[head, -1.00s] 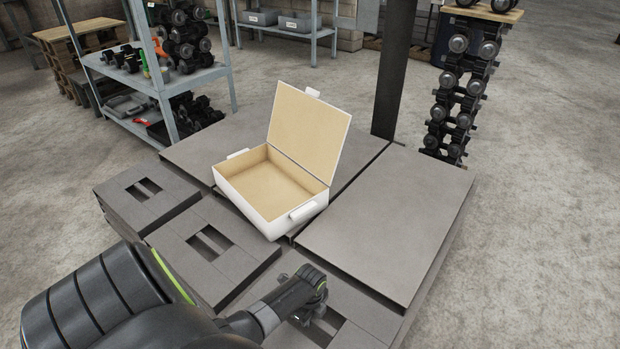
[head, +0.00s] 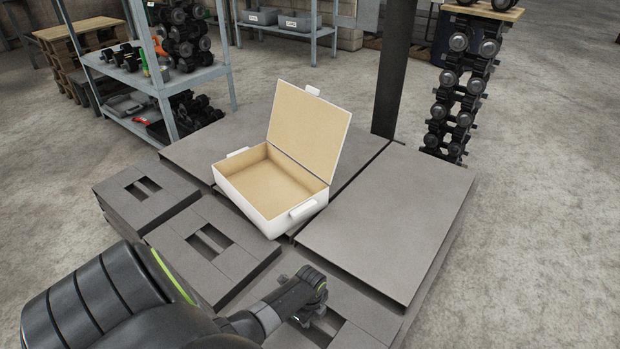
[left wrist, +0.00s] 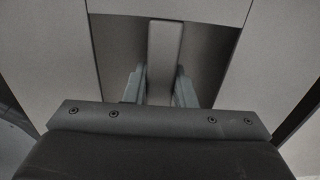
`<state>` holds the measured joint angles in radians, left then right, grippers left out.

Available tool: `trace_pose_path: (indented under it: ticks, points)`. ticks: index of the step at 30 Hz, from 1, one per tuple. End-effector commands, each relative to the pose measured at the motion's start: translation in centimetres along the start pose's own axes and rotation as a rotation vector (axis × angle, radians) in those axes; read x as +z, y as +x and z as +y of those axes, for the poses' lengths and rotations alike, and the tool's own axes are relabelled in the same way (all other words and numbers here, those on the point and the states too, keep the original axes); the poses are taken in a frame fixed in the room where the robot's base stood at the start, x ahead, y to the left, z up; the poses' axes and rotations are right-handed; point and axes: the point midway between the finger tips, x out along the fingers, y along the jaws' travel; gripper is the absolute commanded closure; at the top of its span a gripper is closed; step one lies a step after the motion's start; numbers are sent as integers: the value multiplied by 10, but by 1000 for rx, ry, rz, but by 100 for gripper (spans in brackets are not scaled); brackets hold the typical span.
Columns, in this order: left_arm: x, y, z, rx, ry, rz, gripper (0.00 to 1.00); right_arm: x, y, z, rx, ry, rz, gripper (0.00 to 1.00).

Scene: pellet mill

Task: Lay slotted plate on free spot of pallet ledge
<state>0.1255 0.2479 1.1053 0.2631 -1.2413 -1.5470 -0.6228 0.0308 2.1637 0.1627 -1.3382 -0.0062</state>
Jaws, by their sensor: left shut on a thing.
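My left gripper (head: 308,316) is at the front of the platform, pointing down at a grey slotted plate (head: 362,322) in the head view. In the left wrist view the fingers (left wrist: 160,88) are on either side of the bar (left wrist: 164,60) between the plate's two slots, shut on it. The arm hides part of this plate, and I cannot tell whether it is lifted. Two other slotted plates, one in the middle (head: 182,236) and one at the far left (head: 122,205), lie on stacks along the near-left side. My right gripper is not in view.
An open white box (head: 248,202) with a tan inside stands mid-platform. A bare grey slab (head: 395,220) is to its right, another (head: 225,138) behind it. A dark post (head: 393,75) rises at the back. A shelf (head: 190,78) of dumbbells stands behind left.

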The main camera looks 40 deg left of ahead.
Motion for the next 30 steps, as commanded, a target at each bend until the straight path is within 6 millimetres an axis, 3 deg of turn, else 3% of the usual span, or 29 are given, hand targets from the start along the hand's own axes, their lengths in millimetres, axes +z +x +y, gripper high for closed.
trace_pose_path:
  ticks: [27, 28, 30]
  points:
    - [0, 2, -4, -9, 2, 0, 100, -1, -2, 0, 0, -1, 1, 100]
    - [0, 2, -4, -9, 2, 0, 75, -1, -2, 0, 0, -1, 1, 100]
    - [0, 2, -4, -8, 2, 0, 66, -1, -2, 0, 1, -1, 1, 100]
